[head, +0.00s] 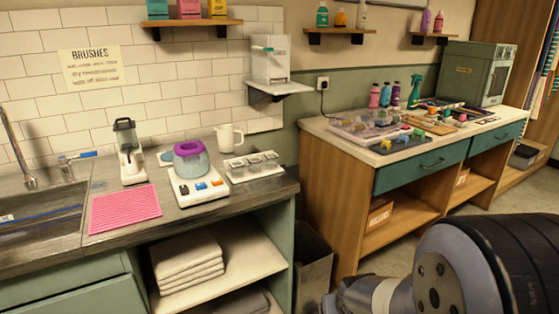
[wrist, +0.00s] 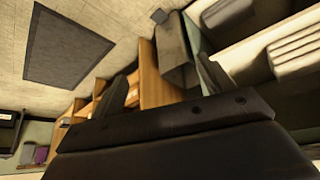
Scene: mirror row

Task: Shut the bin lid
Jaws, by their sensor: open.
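The bin (head: 313,275) is a dark grey box on the floor in the gap between the sink counter and the wooden workbench in the head view. A darker upper part shows above its front; I cannot tell clearly whether this is a raised lid or the inside. In the wrist view, which is tilted, the bin (wrist: 176,52) shows beyond my fingers. My gripper (wrist: 165,84) is open, with its two dark fingers apart and nothing between them. It appears apart from the bin. The head view shows my arm at the lower right, but not my fingertips clearly.
The sink counter (head: 240,196) has a shelf with folded towels (head: 187,262). The wooden workbench (head: 345,215) stands right of the bin, with teal drawers and open shelves. Clear floor (head: 395,255) lies before the bench. A dark mat (wrist: 70,45) lies on the floor in the wrist view.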

